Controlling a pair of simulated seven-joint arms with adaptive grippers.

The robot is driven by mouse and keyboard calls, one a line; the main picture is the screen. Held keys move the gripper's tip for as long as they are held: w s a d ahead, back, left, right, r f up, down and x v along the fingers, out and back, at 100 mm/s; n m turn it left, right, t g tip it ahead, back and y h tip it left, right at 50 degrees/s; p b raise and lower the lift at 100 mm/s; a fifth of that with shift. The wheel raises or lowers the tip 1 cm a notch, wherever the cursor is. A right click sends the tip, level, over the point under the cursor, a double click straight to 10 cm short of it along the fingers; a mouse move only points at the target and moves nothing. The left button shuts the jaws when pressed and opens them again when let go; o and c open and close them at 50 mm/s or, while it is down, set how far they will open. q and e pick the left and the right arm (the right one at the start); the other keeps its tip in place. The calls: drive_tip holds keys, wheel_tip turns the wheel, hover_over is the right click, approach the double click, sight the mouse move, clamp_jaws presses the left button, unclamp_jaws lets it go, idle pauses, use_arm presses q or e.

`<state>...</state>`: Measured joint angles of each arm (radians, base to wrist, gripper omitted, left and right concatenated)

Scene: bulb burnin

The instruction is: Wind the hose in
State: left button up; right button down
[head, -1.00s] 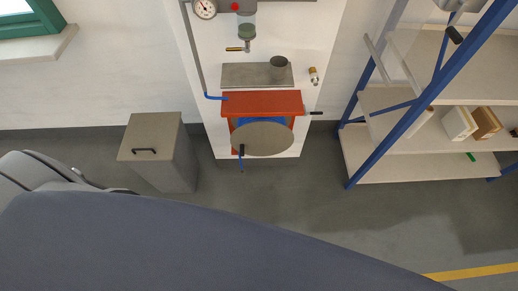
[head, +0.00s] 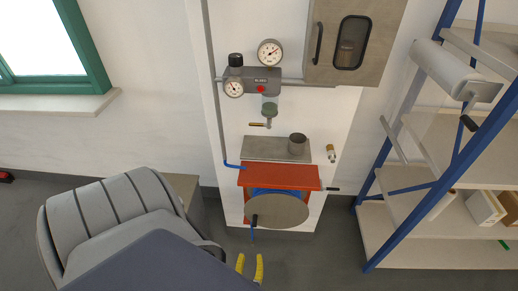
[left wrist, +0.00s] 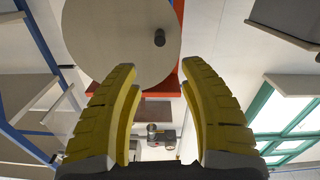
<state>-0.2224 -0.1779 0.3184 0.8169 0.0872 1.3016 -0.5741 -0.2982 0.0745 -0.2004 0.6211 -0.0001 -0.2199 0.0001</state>
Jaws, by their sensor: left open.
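The hose reel has a red frame (head: 280,177) and a round grey-beige disc (head: 277,211) on its front, low on the white wall panel. A dark crank knob (head: 254,219) sits at the disc's left edge. Blue hose (head: 252,236) hangs down below the disc. In the left wrist view the disc (left wrist: 115,35) fills the upper middle, with the knob (left wrist: 159,38) sticking out of it. My left gripper (head: 250,264) has yellow fingers, is open and empty, and is below the reel, apart from it. Its fingers (left wrist: 160,85) also show in the left wrist view. My right gripper is not in view.
A grey shelf with a cup (head: 298,143) is above the reel, with gauges (head: 269,52) and a cabinet (head: 355,42) higher up. A blue-framed rack (head: 410,150) stands on the right. A grey bin (head: 190,190) is partly hidden behind my left arm.

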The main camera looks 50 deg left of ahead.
sight(255, 222)
use_arm(q)
drive_tip(key=x, duration=1.7)
drive_tip(key=shift+w+a, duration=0.1)
drive_tip(key=shift+a, duration=0.05)
clamp_jaws()
